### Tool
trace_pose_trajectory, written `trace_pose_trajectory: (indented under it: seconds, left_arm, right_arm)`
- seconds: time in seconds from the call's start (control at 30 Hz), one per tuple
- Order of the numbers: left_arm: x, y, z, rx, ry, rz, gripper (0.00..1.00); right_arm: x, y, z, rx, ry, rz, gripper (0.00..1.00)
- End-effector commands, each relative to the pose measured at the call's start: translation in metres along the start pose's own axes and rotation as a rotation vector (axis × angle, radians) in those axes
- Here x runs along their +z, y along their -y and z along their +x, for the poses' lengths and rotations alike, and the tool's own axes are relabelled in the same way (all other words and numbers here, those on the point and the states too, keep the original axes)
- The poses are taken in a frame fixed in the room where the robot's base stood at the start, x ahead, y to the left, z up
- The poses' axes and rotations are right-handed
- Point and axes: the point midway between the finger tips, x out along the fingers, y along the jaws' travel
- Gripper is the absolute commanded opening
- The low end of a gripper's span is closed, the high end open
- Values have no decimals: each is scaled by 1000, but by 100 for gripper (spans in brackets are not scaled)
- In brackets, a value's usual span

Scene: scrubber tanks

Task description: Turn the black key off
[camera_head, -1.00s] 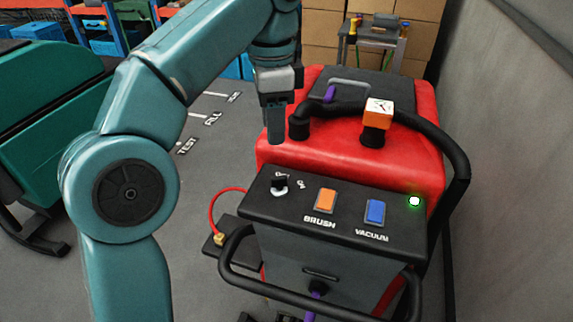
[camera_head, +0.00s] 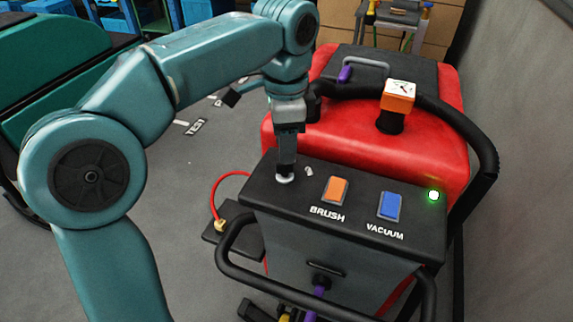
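The black key's switch is at the left end of the dark control panel (camera_head: 410,222) on the red scrubber. Its pale round base (camera_head: 285,180) shows just under my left gripper (camera_head: 286,165). The gripper points straight down onto the switch, and its fingers hide the black key itself. The fingers line up one behind the other from here, so I cannot tell whether they are open or shut on the key. A green light (camera_head: 433,195) glows at the panel's right end. My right gripper is not in view.
An orange BRUSH switch (camera_head: 335,189) and a blue VACUUM switch (camera_head: 389,206) sit right of the key. A black hose (camera_head: 446,112) loops over the red tank (camera_head: 340,134). A black handlebar (camera_head: 290,291) runs along the front. A grey wall (camera_head: 525,140) stands at right.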

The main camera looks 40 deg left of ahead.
Motion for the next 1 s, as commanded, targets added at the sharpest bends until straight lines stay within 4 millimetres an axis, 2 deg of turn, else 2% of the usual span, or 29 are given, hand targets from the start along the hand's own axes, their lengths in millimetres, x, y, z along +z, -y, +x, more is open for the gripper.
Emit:
trace_pose_trajectory:
  seconds: [0.03, 0.1, 0.23, 0.4, 0.63, 0.67, 0.7, 0.77, 1.0]
  left_arm:
    - [1, 0, 13, 2, 3, -1, 39]
    - [0, 1, 25, 1, 2, -1, 39]
    - [0, 2, 41, 2, 2, -2, 39]
    - [-1, 3, 50, 0, 0, -1, 39]
    - [-2, 3, 50, 0, 0, -1, 39]
    - [-2, 3, 50, 0, 0, -1, 33]
    - [-2, 3, 50, 0, 0, -1, 20]
    - [-2, 3, 50, 0, 0, -1, 0]
    - [-2, 3, 49, 0, -1, -6, 0]
  right_arm:
    - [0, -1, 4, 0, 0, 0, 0]
    - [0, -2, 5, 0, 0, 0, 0]
    - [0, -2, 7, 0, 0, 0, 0]
    - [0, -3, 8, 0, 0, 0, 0]
    - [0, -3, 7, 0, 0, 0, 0]
    - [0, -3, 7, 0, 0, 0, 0]
    - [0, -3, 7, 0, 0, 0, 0]
    - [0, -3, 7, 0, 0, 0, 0]
    - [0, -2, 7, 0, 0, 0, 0]
